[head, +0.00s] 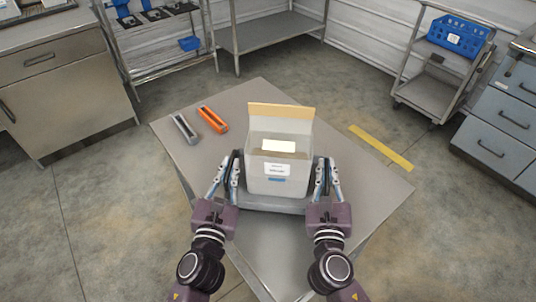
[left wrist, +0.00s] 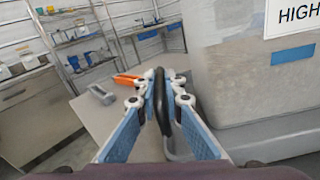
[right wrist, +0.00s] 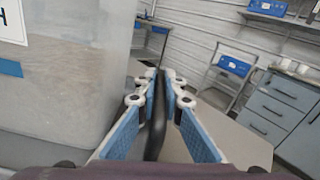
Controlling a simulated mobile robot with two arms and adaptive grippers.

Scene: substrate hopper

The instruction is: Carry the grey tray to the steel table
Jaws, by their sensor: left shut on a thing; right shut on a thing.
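The grey tray (head: 272,206) is at the near part of a grey-topped table (head: 368,185). I cannot tell whether it touches the top. A pale translucent bin (head: 262,182) with a raised tan flap and a white label stands on the tray; it also shows in the left wrist view (left wrist: 235,75) and the right wrist view (right wrist: 65,90). My left gripper (head: 229,168) is shut on the tray's black left handle (left wrist: 160,100). My right gripper (head: 327,168) is shut on its black right handle (right wrist: 157,115). The bin hides much of the tray.
An orange holder (head: 213,119) and a grey one (head: 185,128) lie at the table's far left. A steel table with a lower shelf (head: 270,30) stands at the back. A cart with a blue crate (head: 459,36) stands back right, beyond a yellow floor strip (head: 381,148). Drawers (head: 500,115) stand right.

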